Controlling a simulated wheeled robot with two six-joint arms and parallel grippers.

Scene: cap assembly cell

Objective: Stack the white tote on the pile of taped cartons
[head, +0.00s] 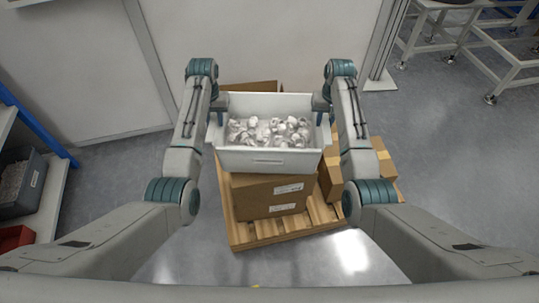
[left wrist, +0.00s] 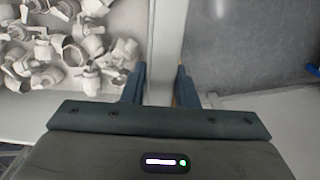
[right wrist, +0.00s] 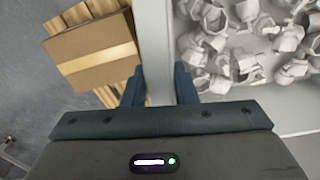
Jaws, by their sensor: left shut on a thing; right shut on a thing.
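The white tote (head: 268,162), full of pale grey parts, is level between my two arms in the head view. My left gripper (head: 216,112) is shut on its left wall, and the left wrist view shows that wall (left wrist: 165,50) between the fingers (left wrist: 160,88). My right gripper (head: 322,108) is shut on its right wall, which also shows in the right wrist view (right wrist: 155,45) between the fingers (right wrist: 160,88). A large brown carton (head: 262,195) lies below the tote. A taped carton (right wrist: 92,50) stands to its right. I cannot tell whether the tote touches the carton below.
The cartons stand on a wooden pallet (head: 262,232). Another carton (head: 250,88) shows behind the tote. A shelf with a grey bin (head: 22,183) and a red bin (head: 14,238) is at the left. A pale wall panel (head: 265,40) stands behind. The floor right of the pallet is clear.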

